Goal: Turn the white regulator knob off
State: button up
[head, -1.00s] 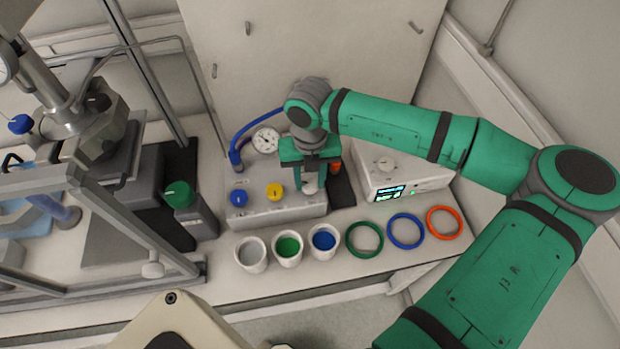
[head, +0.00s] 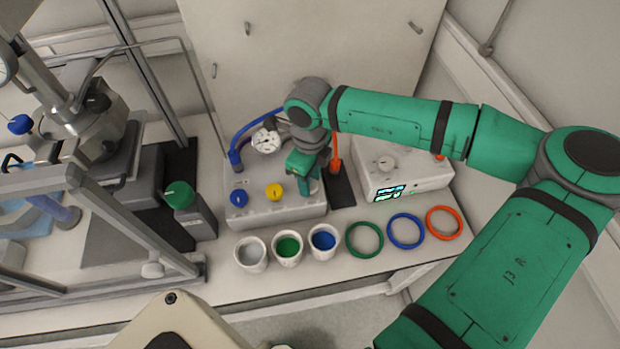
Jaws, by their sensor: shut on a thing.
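The regulator box (head: 258,213) stands on the bench with a blue knob (head: 238,196) and a yellow knob (head: 275,191) on its top. The white regulator knob (head: 311,187) is at the right end of the box, mostly hidden by my gripper. My gripper (head: 308,190) points down over that end and is shut on the white knob. The gripper's body is turned so that one side faces the camera. The knob's exact angle is hidden.
A dial gauge (head: 266,141) and blue hose stand behind the box. A white device with a lit screen (head: 403,178) is at the right. Three cups (head: 288,257) and three rings (head: 405,230) lie in front.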

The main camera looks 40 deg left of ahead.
jog(key=n, duration=0.6)
jog(key=shift+n, duration=0.3)
jog(key=n, duration=0.6)
jog(key=shift+w, duration=0.1)
jog(key=shift+n, duration=0.4)
jog(key=o, duration=1.1)
jog(key=shift+c, duration=0.2)
notch_tip(320, 180, up, 11)
